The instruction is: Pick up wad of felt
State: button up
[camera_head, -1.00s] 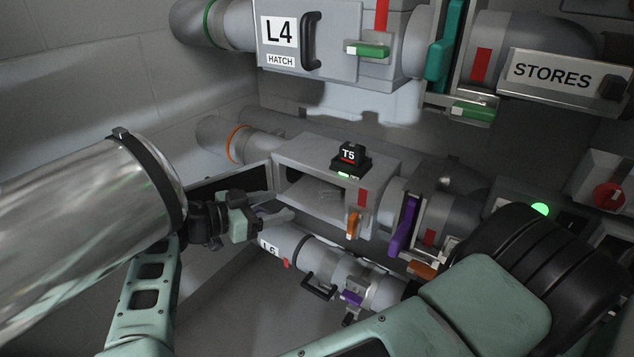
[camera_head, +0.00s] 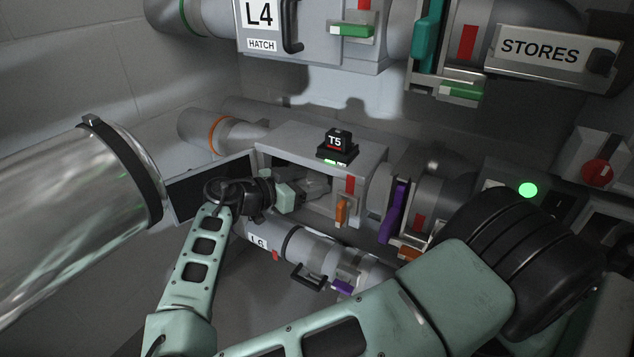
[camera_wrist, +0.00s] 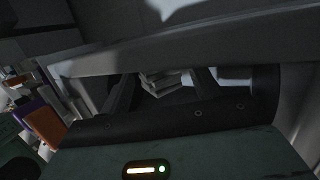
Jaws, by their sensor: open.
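A layered, light grey wad (camera_wrist: 160,82), seemingly the felt, lies inside the open T5 box (camera_head: 300,140). My gripper (camera_head: 318,187) reaches from the left into the box's opening. In the wrist view its two dark fingers (camera_wrist: 163,75) are apart, with the wad showing between and beyond them. I cannot tell whether they touch it. In the head view the wad cannot be made out clearly behind the gripper.
The box's open door (camera_head: 205,185) hangs to the left behind my wrist. An orange handle (camera_head: 342,211) and a purple lever (camera_head: 393,210) sit to the right. The L6 pipe (camera_head: 315,252) runs below. A large clear tube (camera_head: 70,215) fills the left foreground.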

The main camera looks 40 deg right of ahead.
aim_at(323, 178)
jog(key=d, duration=0.4)
jog(key=shift+s+f, duration=0.15)
jog(key=shift+f, duration=0.15)
jog(key=c, duration=0.7)
jog(key=shift+r, duration=0.1)
